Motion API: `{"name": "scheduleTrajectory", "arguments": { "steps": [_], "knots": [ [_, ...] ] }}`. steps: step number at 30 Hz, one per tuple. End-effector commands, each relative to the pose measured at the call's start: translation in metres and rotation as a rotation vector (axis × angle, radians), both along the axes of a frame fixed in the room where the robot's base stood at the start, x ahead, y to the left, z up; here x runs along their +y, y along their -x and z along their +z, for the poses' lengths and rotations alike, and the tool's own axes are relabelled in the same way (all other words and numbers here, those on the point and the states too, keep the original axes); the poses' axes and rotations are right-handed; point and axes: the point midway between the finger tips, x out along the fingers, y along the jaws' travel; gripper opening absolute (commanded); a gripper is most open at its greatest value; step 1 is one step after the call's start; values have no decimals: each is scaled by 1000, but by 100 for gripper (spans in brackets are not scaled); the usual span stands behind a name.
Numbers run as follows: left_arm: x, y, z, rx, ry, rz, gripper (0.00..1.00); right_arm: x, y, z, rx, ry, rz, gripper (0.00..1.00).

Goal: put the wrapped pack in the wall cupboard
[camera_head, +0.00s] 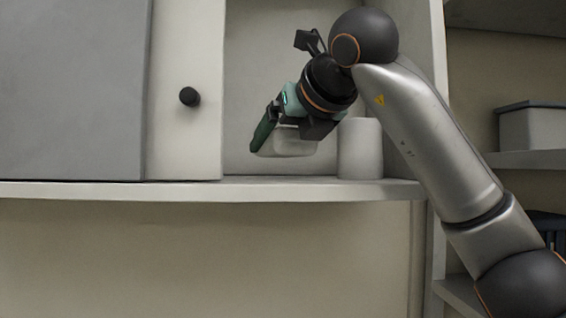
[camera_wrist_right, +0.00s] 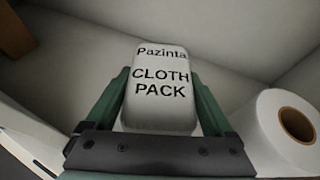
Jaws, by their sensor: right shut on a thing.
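The wrapped pack (camera_wrist_right: 160,88) is pale with dark print reading "Pazinta CLOTH PACK". My right gripper (camera_wrist_right: 158,100) is shut on it, with a green finger on each side. In the head view my right gripper (camera_head: 278,135) comes in from the right and holds the pack (camera_head: 290,143) in the opening of the wall cupboard (camera_head: 255,187). The pack is tilted and appears slightly above the cupboard floor; I cannot tell whether it touches. My left gripper is out of view.
A white roll (camera_head: 360,148) stands on the cupboard floor just right of the pack; it also shows in the wrist view (camera_wrist_right: 262,125). A cupboard door with a dark knob (camera_head: 189,97) is left of the opening. A lidded box (camera_head: 531,127) sits on a shelf at right.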

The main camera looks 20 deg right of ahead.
Motion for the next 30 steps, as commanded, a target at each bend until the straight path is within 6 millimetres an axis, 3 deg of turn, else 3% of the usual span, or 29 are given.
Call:
{"name": "scheduleTrajectory", "arguments": {
  "steps": [7,20,21,24,30],
  "knots": [
    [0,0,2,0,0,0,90,-1,0,-28,0,-1,0,20],
    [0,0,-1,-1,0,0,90,0,0,-35,-1,-1,0,20],
    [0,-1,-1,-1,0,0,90,0,0,-35,0,-1,0,88],
    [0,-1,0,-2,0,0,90,0,0,-34,0,-1,0,99],
    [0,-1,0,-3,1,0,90,0,0,-34,0,-1,0,100]
  ]
}}
